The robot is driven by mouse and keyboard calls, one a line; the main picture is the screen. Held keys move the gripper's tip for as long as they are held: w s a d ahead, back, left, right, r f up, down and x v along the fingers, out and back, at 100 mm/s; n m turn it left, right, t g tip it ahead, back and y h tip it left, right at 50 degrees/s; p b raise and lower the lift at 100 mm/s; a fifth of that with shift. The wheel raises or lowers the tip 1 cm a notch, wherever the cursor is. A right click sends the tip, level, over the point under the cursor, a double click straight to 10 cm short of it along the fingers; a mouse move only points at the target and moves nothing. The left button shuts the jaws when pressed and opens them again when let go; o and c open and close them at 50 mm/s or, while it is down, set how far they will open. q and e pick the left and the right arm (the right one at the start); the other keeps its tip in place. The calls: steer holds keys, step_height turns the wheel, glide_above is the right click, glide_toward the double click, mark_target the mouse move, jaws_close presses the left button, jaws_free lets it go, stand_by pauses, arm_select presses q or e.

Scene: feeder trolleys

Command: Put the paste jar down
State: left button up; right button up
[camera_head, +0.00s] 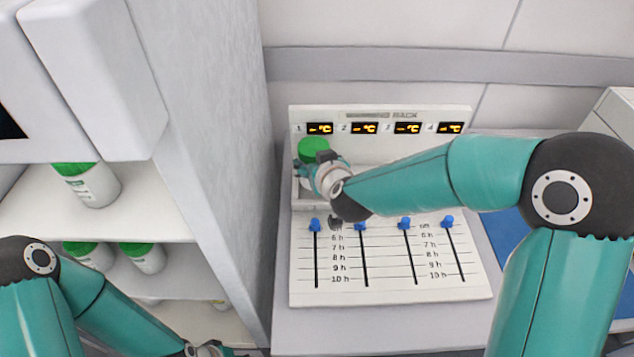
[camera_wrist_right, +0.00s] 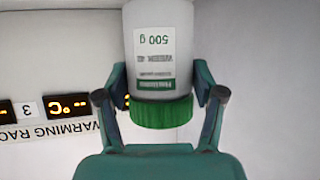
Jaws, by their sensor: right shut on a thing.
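The paste jar (camera_wrist_right: 160,60) is white with a green lid and a 500 g label. In the right wrist view it appears upside down between the two fingers of my right gripper (camera_wrist_right: 160,95), which is shut on it near the lid. In the head view only its green lid (camera_head: 313,147) shows clearly, at the left end of the warming rack (camera_head: 392,285), by display 1. My right gripper (camera_head: 320,172) hides most of the jar's body there. I cannot tell whether its base touches the rack. My left gripper (camera_head: 207,350) is cut off at the bottom edge.
The rack has several displays and blue sliders (camera_head: 404,223). A shelf unit (camera_head: 190,205) on the left holds other green-lidded jars (camera_head: 92,185). Its side panel stands close to the rack. A blue surface (camera_head: 505,240) lies right of the rack, partly behind my right arm.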

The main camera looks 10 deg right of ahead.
steer(key=shift+f+b, duration=0.6)
steer(key=shift+f, duration=1.65)
steer(key=o, duration=1.7)
steer(key=shift+p+v, duration=0.5)
steer(key=shift+v, duration=5.55)
